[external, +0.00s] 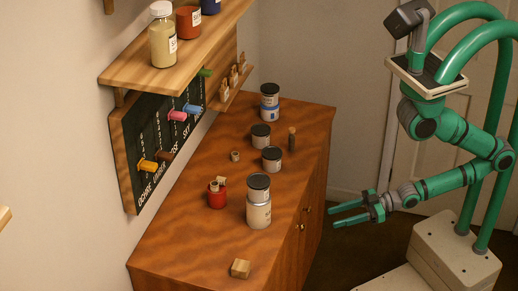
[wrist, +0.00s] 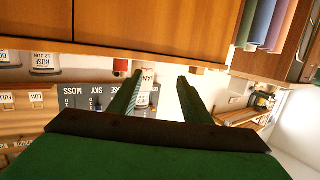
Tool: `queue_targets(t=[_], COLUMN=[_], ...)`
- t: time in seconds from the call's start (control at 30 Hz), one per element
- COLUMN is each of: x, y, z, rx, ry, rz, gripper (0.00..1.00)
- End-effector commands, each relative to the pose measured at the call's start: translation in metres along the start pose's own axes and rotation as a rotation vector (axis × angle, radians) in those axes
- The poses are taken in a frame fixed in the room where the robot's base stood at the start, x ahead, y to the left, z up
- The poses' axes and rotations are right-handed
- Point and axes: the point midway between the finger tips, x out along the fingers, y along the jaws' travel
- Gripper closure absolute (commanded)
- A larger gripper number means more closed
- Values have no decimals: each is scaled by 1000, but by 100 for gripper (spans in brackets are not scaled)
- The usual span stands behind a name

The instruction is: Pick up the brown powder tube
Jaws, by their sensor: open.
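A small dark brown tube (external: 164,156) sticks out of the dark labelled board (external: 128,150) on the wall, just right of an orange tube (external: 148,165). It looks like the brown powder tube. A slim brown upright cylinder (external: 292,138) stands on the cabinet top; I cannot tell what it is. My gripper (external: 335,215) is open and empty, off the cabinet's right side, well away from the board. In the wrist view its two fingers (wrist: 160,76) are spread, with part of the board (wrist: 85,95) beyond them to the left; no brown tube can be made out there.
The wooden cabinet (external: 160,250) carries several lidded jars, a red pot (external: 217,195) and a wooden block (external: 240,268). Pink (external: 177,116) and blue (external: 192,108) tubes sit farther along the board. A shelf (external: 150,77) with bottles overhangs the board.

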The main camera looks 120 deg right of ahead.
Motion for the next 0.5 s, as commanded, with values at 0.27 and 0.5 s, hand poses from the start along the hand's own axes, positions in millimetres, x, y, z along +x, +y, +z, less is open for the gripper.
queue_targets(t=[0.27,0.5], x=[51,66], y=[89,169], z=[-10,-20], rx=[41,62], ry=[60,97], rz=[296,502], gripper=[56,56])
